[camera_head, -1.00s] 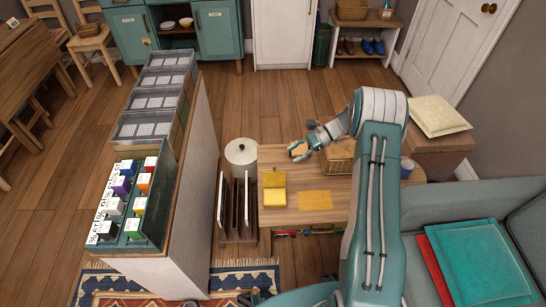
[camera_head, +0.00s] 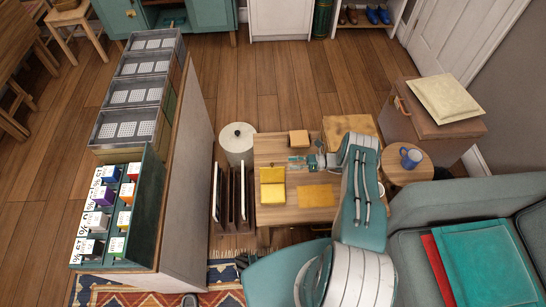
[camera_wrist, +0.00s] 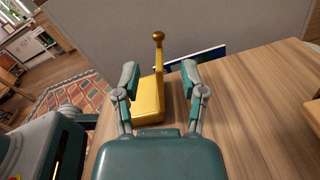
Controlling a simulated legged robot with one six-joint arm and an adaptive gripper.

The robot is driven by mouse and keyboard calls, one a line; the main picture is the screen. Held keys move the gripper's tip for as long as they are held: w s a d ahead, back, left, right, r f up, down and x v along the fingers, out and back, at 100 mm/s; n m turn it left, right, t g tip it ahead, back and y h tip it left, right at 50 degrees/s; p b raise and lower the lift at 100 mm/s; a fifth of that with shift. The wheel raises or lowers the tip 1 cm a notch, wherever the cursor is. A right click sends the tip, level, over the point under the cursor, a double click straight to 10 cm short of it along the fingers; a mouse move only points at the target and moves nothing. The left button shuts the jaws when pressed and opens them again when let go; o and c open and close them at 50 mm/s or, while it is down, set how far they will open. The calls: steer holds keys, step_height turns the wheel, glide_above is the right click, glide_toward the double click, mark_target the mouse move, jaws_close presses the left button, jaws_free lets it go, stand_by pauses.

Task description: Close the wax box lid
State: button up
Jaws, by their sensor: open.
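The yellow wax box (camera_head: 272,193) stands on the wooden table, left of the middle. Its lid (camera_head: 272,174) is open and raised at the far side of the box. In the wrist view the box (camera_wrist: 147,108) shows past my gripper, with a yellow upright part topped by a round knob (camera_wrist: 158,36). My gripper (camera_head: 297,165) is beside the box, to its upper right in the head view. In the wrist view my gripper (camera_wrist: 159,70) is open, fingers spread, with the box seen between them. I cannot tell whether it touches the lid.
An orange cloth (camera_head: 317,196) lies right of the box on the table (camera_head: 285,217). A small brown block (camera_head: 298,138) sits at the far edge. A white lidded bin (camera_head: 237,143) and upright panels (camera_head: 233,195) stand left of the table. A stool with a blue mug (camera_head: 411,157) is right.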

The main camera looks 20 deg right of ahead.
mark_target(272, 173)
steer(key=x, duration=0.7)
steer(key=shift+a, duration=0.35)
jaws_close()
